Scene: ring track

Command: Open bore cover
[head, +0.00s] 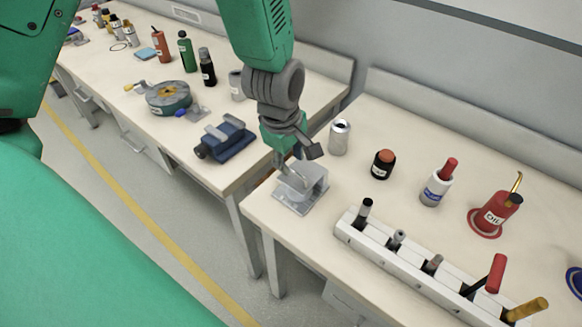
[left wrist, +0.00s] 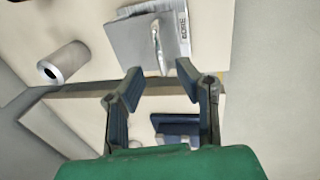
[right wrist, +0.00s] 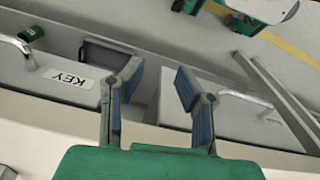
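The bore cover is a grey metal box (head: 302,184) near the left front corner of the right-hand table. In the left wrist view the cover (left wrist: 135,42) has a silver loop handle (left wrist: 157,45) and a label that seems to read BORE. My left gripper (head: 297,162) is just above the cover in the head view. Its fingers (left wrist: 159,82) are open and empty, with the handle just ahead of the gap between them. I cannot tell whether they touch it. My right gripper (right wrist: 158,82) is open and empty in front of drawers, one labelled KEY (right wrist: 70,78).
A silver can (head: 340,137) stands behind the cover. A white rack (head: 385,252) with several tools lies to its right. A blue vise-like block (head: 226,140) is on the left-hand table, across a gap.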

